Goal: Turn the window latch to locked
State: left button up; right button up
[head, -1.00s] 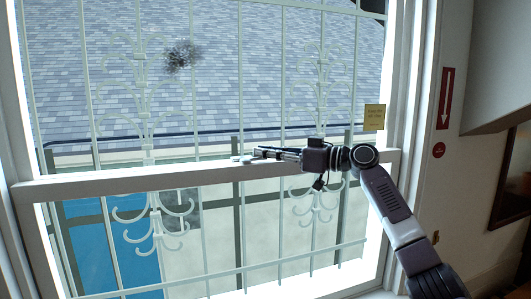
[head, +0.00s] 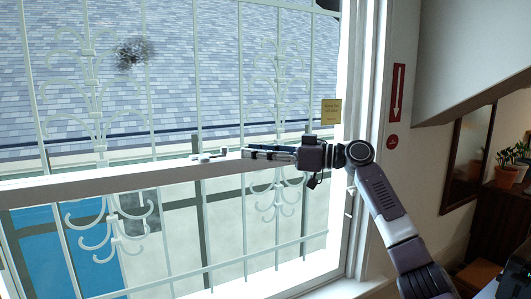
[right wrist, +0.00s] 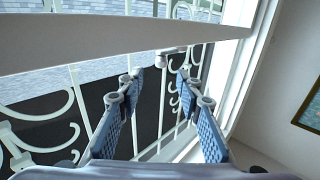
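The window latch (head: 209,156) is a small pale piece on top of the window's white middle rail (head: 120,180). Its lever looks roughly parallel to the rail, but its exact angle is hard to tell. My right gripper (head: 244,153) is just right of the latch, fingers pointing left at it, with a small gap between. In the right wrist view the gripper (right wrist: 159,76) is open and empty, and the latch (right wrist: 172,51) shows beyond the fingertips against the rail. My left gripper is out of view.
White scroll bars (head: 197,100) stand behind the rail. A yellow note (head: 331,112) is on the right of the window. On the wall are a red arrow sign (head: 398,93) and a framed panel (head: 467,160). Potted plants (head: 508,172) stand at far right.

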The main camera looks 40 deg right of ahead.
jog(key=shift+v, duration=1.55)
